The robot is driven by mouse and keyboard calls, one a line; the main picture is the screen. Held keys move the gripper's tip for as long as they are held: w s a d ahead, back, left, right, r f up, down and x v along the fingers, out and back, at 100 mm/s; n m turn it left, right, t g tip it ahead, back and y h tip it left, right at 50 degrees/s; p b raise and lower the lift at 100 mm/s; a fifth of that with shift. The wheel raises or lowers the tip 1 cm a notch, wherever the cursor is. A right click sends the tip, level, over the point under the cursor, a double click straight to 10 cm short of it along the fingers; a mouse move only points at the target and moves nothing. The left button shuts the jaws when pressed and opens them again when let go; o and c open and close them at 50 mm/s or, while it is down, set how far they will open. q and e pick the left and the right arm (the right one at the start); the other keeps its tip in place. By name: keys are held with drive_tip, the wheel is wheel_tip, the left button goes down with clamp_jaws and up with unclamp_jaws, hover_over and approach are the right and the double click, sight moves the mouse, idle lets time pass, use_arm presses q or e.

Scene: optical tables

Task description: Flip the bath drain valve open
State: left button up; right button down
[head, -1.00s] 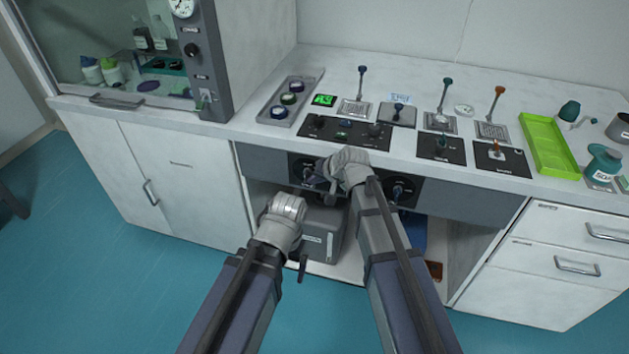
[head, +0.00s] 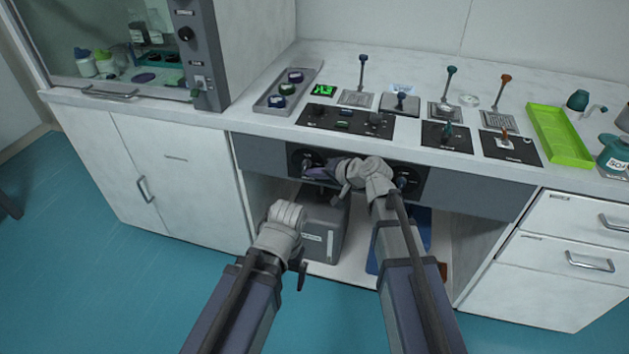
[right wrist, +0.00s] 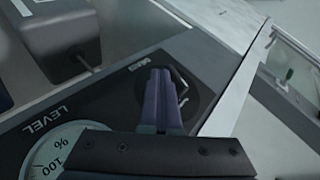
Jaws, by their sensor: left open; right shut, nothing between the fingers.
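The bath drain valve appears to be the round dark fitting with a bent metal handle (right wrist: 182,86) on the black panel in the right wrist view; its small label is hard to read. In the head view, a dark round fitting (head: 308,158) shows on the left under-counter panel. My right gripper (head: 312,173) is shut and empty, its purple fingers pointing left across that panel. In the right wrist view its fingertips (right wrist: 160,75) overlap the fitting, beside the handle; contact cannot be told. My left gripper (head: 287,214) is lower, in front of the cabinet opening; its fingers are mostly hidden.
A LEVEL gauge (right wrist: 52,150) sits on the same panel. A second black panel with a knob (head: 408,180) is right of my right wrist. A grey box (head: 325,232) stands in the open cabinet. Levers and control plates (head: 345,121) crowd the counter above.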

drive_tip(key=f+m+t+y+b, duration=0.1)
drive_tip(key=t+y+b, duration=0.1)
drive_tip(key=b, duration=0.4)
drive_tip(key=a+f+m+t+y+b, duration=0.1)
drive_tip(key=t+y+b, duration=0.1)
drive_tip(key=b, duration=0.4)
drive_tip(key=m+t+y+b, duration=0.1)
drive_tip(key=y+b, duration=0.2)
drive_tip(key=b, duration=0.4)
drive_tip(key=shift+w+a+f+m+t, duration=0.25)
drive_tip(key=shift+f+m+t, duration=0.05)
drive_tip(key=shift+f+t, duration=0.1)
drive_tip(key=shift+a+r+y, duration=0.1)
drive_tip(key=shift+r+y, duration=0.1)
drive_tip(key=shift+y, duration=0.2)
drive_tip(key=f+b+v, duration=0.2)
drive_tip(key=b+v, duration=0.3)
drive_tip(key=v, duration=0.7)
drive_tip(key=shift+w, duration=0.35)
